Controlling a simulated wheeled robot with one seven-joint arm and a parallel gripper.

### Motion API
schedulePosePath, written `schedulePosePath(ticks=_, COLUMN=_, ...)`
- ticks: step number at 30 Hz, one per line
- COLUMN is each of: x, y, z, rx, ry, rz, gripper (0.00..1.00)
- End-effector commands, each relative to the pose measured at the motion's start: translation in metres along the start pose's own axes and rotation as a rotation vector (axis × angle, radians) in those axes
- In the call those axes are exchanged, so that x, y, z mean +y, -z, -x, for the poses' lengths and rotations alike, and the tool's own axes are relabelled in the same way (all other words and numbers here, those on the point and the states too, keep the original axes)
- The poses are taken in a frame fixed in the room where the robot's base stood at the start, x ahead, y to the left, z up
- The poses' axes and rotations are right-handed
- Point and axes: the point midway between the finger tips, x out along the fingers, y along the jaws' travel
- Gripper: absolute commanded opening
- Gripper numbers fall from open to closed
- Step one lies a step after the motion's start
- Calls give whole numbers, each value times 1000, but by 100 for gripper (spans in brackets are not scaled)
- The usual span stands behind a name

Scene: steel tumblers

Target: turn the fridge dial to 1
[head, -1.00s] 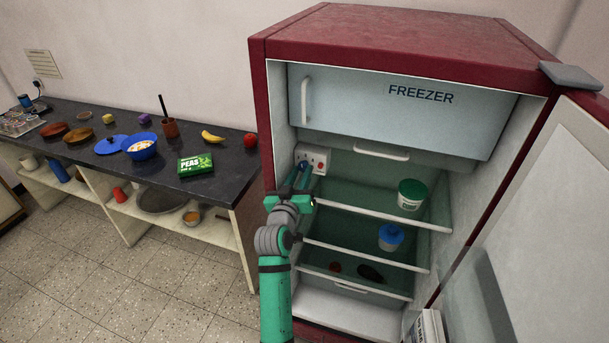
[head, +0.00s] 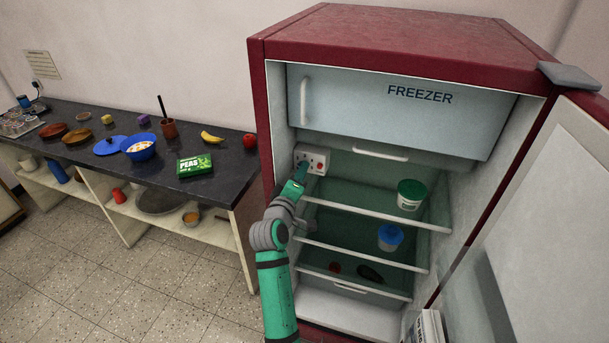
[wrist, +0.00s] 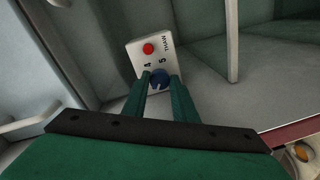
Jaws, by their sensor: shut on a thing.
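The thermostat box (head: 319,157) is a white panel on the fridge's left inner wall, below the freezer door. In the wrist view the panel (wrist: 138,62) shows a red button (wrist: 148,48), the word THAW and a few marks. The blue dial (wrist: 159,80) sits between my fingertips, partly covered by them. My gripper (wrist: 160,76) is shut on the dial. In the head view my gripper (head: 301,172) reaches in from below and hides most of the dial. I cannot tell which number the dial points to.
The fridge (head: 400,40) stands open with its door (head: 555,220) at the right. Its shelves hold a green-lidded tub (head: 410,196) and a blue-lidded container (head: 390,238). The freezer door (head: 400,115) is shut above. A counter (head: 220,190) with dishes and food stands at the left.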

Motion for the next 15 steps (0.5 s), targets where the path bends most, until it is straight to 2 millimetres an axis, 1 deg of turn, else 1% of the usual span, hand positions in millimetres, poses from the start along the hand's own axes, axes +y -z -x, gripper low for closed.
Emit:
schedulePosePath(ticks=1, x=2, y=-2, z=-1, rx=-8, ry=-1, rz=45, gripper=3)
schedulePosePath(ticks=15, x=4, y=-5, z=-2, rx=-49, ry=8, rz=489, gripper=3)
